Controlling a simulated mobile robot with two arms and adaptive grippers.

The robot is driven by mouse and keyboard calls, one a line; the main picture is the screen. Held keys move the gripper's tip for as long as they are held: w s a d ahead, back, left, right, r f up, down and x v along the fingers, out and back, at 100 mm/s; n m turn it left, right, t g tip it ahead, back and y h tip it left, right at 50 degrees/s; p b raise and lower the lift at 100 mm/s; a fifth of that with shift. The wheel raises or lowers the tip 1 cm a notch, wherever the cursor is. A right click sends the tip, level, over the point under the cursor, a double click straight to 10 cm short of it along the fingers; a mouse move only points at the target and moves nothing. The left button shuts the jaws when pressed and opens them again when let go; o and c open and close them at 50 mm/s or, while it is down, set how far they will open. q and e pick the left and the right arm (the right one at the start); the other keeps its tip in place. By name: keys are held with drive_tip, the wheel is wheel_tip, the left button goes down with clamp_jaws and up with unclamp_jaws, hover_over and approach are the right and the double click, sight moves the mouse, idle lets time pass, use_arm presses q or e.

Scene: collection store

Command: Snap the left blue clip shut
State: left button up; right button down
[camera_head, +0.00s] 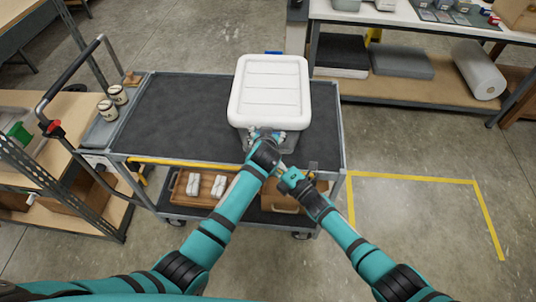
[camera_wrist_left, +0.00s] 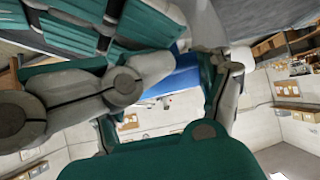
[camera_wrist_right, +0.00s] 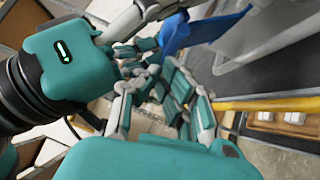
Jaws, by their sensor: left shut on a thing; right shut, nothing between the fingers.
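A grey box with a white lid (camera_head: 270,90) stands on the cart's dark top. One blue clip (camera_head: 273,53) shows at its far edge. My left gripper (camera_head: 265,135) is at the box's near side, shut on another blue clip (camera_wrist_left: 180,80), which the gripper hides in the head view. In the right wrist view this clip (camera_wrist_right: 200,30) stands out at an angle beside the box wall. My right gripper (camera_head: 284,174) is just in front and to the right of the left one, shut and empty, close to the left gripper and apart from the box.
The cart top (camera_head: 180,110) is clear left of the box. Two cups (camera_head: 112,98) stand at the cart's left end. A wooden tray (camera_head: 203,187) with white items sits on the lower shelf. A workbench (camera_head: 400,85) stands behind right.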

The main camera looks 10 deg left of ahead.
use_arm(q)
drive_tip(key=shift+w+r, duration=0.1)
drive_tip(key=shift+r, duration=0.05)
use_arm(e)
drive_tip(key=shift+w, duration=0.1)
use_arm(q)
drive_tip(key=shift+d, duration=0.1)
use_arm(e)
drive_tip(key=shift+w+r, duration=0.5)
drive_tip(key=shift+w, duration=0.1)
use_arm(q)
drive_tip(key=o, duration=1.7)
drive_tip(key=shift+f, duration=0.2)
drive_tip(key=shift+o, duration=0.2)
